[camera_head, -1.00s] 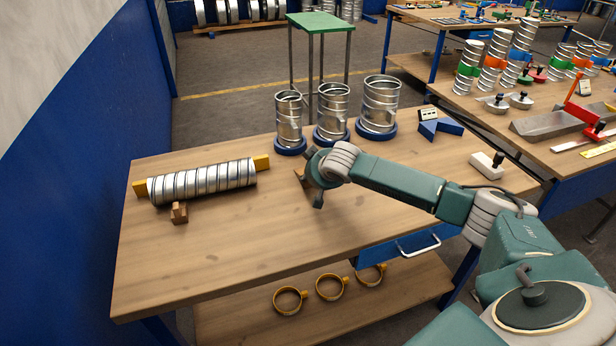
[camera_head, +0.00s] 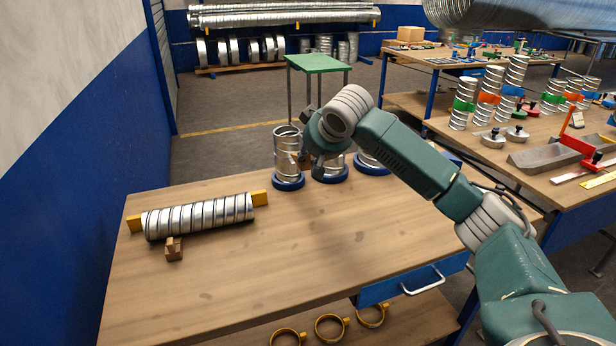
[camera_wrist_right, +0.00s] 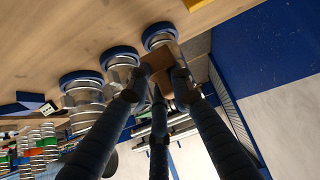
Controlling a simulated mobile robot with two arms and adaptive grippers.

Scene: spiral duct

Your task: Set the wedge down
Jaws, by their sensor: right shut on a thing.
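My right gripper (camera_head: 318,158) is raised above the far side of the workbench, in front of the upright ducts. In the right wrist view its dark fingers (camera_wrist_right: 157,90) are closed around a brown wooden wedge (camera_wrist_right: 158,62). In the head view a small brown part of this wedge (camera_head: 304,160) shows at the gripper's left side; the rest is hidden. A second wooden wedge (camera_head: 174,249) rests on the bench against the near side of the lying spiral duct (camera_head: 198,216). My left gripper is not in view.
Upright ducts in blue ring bases (camera_head: 288,183) stand along the bench's far edge, partly behind my arm. Yellow pieces (camera_head: 259,197) show at the lying duct's ends. The middle of the workbench (camera_head: 250,270) is clear. A green-topped stand (camera_head: 318,63) is behind it.

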